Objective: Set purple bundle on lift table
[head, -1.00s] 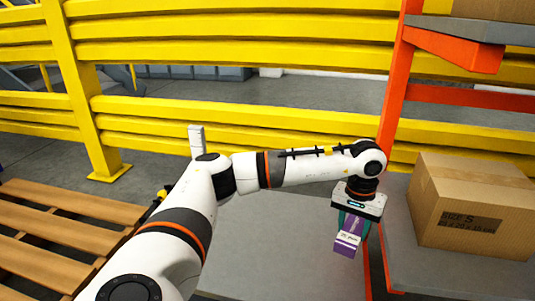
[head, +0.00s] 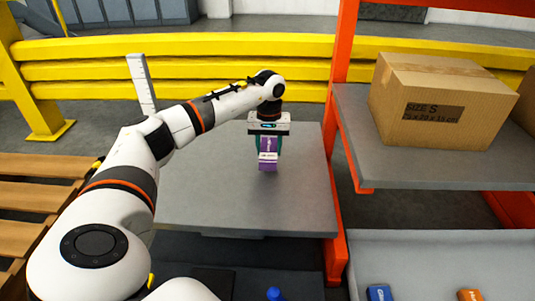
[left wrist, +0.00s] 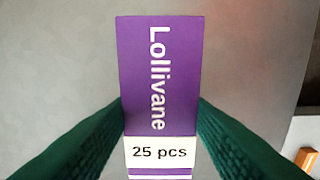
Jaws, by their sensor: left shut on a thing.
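The purple bundle (head: 268,163) is a small upright block with a white band. The grey lift table (head: 210,205) lies below and around the bundle in the head view. I cannot tell whether the bundle's bottom touches the table or hangs just above it. My right gripper is not in view.
An orange-framed rack (head: 338,130) stands right of the table, with a cardboard box (head: 435,110) on its shelf. Below are a blue item (head: 380,293) and an orange item (head: 470,295). A wooden pallet (head: 35,190) lies left; yellow rails (head: 190,65) run behind.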

